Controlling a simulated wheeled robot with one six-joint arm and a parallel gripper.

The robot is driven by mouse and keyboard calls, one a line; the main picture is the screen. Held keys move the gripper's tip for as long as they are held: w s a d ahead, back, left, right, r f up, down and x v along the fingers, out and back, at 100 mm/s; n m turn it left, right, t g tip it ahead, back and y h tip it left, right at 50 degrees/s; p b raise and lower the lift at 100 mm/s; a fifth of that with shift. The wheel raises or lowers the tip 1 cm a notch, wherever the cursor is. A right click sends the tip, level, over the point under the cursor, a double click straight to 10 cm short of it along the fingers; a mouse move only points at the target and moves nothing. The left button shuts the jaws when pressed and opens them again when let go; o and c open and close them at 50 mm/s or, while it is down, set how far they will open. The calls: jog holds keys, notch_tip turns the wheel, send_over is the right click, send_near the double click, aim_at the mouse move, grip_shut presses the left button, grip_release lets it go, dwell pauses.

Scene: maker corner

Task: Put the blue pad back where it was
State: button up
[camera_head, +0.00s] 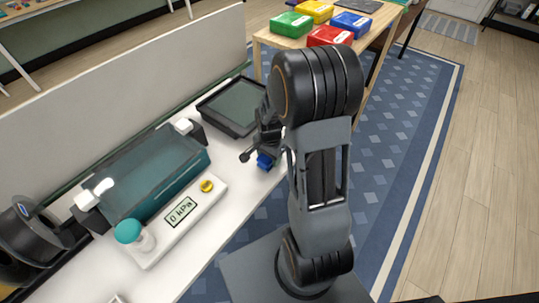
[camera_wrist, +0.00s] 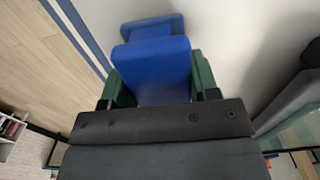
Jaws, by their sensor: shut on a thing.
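The blue pad (camera_wrist: 153,68) is between the fingers of my gripper (camera_wrist: 153,85) in the wrist view. It looks like a blue block with a wider blue part at its far end. In the head view the blue pad (camera_head: 265,161) shows as a small blue piece at my gripper (camera_head: 258,153), close over the white bench near its right edge. My gripper is shut on it. Whether the pad touches the bench is not clear. My arm hides part of the bench edge.
A black tray (camera_head: 234,107) lies behind my gripper. A teal-lidded device (camera_head: 150,175) and a white gauge panel reading 0 kPa (camera_head: 181,212) with a teal knob (camera_head: 128,231) stand to the left. A wooden table (camera_head: 270,38) holds several coloured boxes. Bare bench lies around the pad.

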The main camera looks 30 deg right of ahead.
jog(key=shift+f, duration=0.45)
jog(key=o, duration=1.2)
jog(key=shift+r, duration=0.15)
jog(key=shift+r+p, duration=3.9)
jog(key=shift+r, duration=1)
